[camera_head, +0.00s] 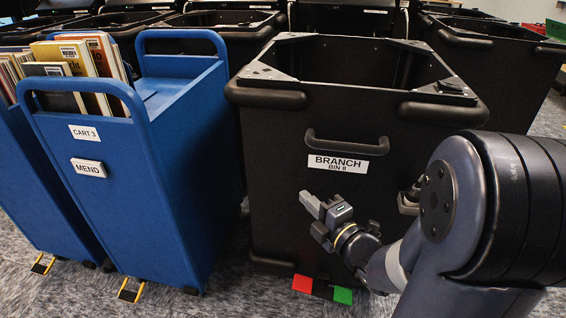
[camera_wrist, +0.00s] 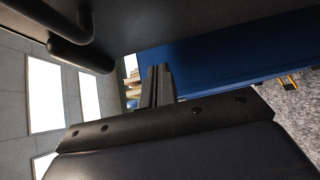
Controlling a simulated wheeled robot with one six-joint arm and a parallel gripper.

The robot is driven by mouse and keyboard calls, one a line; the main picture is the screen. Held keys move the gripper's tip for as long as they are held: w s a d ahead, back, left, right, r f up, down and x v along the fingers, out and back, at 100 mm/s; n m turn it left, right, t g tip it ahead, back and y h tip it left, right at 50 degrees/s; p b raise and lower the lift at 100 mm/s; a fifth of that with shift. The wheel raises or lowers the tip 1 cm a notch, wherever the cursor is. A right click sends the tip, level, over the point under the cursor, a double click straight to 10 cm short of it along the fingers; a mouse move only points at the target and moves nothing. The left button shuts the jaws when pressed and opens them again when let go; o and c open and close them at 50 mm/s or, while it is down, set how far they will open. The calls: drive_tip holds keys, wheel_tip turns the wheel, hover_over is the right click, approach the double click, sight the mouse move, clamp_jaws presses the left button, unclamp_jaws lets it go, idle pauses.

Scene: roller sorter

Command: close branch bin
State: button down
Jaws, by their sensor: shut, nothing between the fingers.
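The branch bin (camera_head: 290,200) is a large black open-topped bin in the middle of the head view, labelled BRANCH BIN 8 (camera_head: 338,163). A black bar handle (camera_head: 347,144) sits on its front above the label. My gripper (camera_head: 312,205) is shut and empty in front of the bin's front panel, below the label, with its fingers pointing up and left. I cannot tell whether it touches the panel. The shut fingers show in the wrist view (camera_wrist: 157,85), below a dark panel with a bar handle. My arm hides the bin's lower right front.
A blue cart (camera_head: 150,190) labelled CART 3 and MEND stands close on the left, holding books. A red tab (camera_head: 302,284) and a green tab (camera_head: 342,295) are at the bin's foot. Another black bin (camera_head: 490,70) stands at right. Grey carpet is bare in front.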

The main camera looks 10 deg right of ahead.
drive_tip(key=b, duration=0.2)
approach(279, 160)
drive_tip(key=a, duration=0.4)
drive_tip(key=w, duration=0.4)
drive_tip(key=shift+d, duration=0.4)
drive_tip(key=shift+w+d, duration=0.15)
drive_tip(key=shift+w, duration=0.45)
drive_tip(key=shift+w, duration=0.15)
